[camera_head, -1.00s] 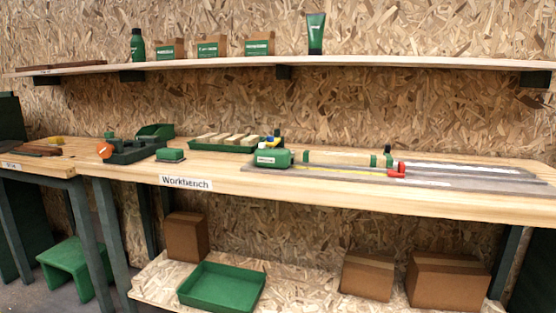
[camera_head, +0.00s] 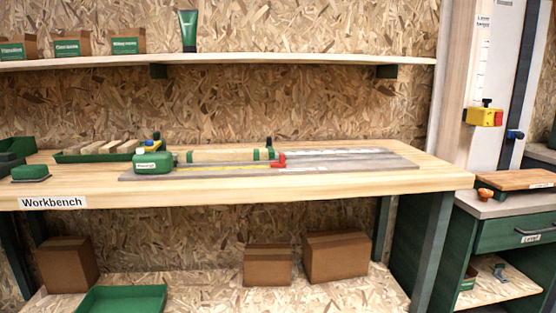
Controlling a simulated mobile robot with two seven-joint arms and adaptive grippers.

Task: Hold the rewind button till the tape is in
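A green tape measure case with a white label (camera_head: 152,163) sits at the left end of a grey board (camera_head: 345,163) on the workbench (camera_head: 360,181). A yellow tape (camera_head: 225,167) runs out of it to the right, along the board. A red piece (camera_head: 278,161) is at the tape's far end. A small yellow, blue and black part (camera_head: 150,145) shows at the back of the case; I cannot tell whether it is the rewind button. Neither of my grippers is in view.
A tray of wooden blocks (camera_head: 100,150) and a green box (camera_head: 30,173) are left of the case. The bench's right end is clear. A side counter (camera_head: 495,206) with a wooden board (camera_head: 518,180) stands at the right. A green tray (camera_head: 122,299) is on the low shelf.

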